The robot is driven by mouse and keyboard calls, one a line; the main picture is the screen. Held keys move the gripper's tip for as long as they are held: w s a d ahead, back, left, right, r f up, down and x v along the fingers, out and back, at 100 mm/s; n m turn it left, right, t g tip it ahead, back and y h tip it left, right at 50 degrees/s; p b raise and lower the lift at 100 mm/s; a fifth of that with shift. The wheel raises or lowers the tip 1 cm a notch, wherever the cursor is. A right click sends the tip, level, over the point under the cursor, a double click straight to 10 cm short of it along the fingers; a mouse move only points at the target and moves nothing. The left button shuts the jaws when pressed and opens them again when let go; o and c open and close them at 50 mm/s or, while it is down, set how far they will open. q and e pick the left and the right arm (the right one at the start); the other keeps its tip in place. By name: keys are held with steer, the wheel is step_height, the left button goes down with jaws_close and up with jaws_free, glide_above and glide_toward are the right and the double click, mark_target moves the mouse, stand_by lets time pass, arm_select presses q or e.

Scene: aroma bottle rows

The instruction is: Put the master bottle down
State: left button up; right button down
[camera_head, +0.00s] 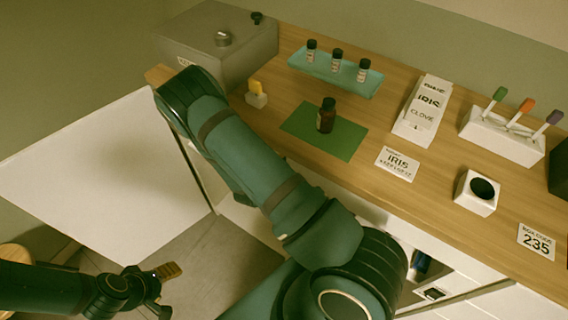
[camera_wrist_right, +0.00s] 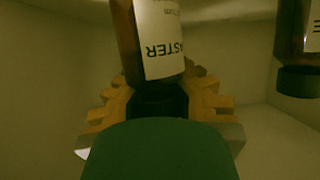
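The master bottle (camera_wrist_right: 155,40), brown with a white label reading "ASTER", shows in the right wrist view. Its dark cap sits between the tan fingers of my right gripper (camera_wrist_right: 158,98), which look shut on it. The bottle's far end is cut off by the frame top, so I cannot tell whether it touches a surface. In the head view the right gripper is hidden beyond my large arm. My left gripper (camera_head: 166,290) is at the lower left over the floor, with fingers apart and nothing between them. A brown bottle (camera_head: 326,116) stands on the green mat (camera_head: 345,146).
Another bottle (camera_wrist_right: 298,40) is close on the right inside the pale enclosure. On the wooden counter (camera_head: 290,95) are a teal tray (camera_head: 325,74) with three small bottles, a white IRIS/CLOVE box (camera_head: 422,110), a pen block (camera_head: 500,140) and a grey box (camera_head: 215,48).

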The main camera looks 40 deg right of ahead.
steer(key=shift+f, duration=0.15)
steer(key=c, duration=1.1)
jaws_free()
steer(key=shift+c, duration=0.2)
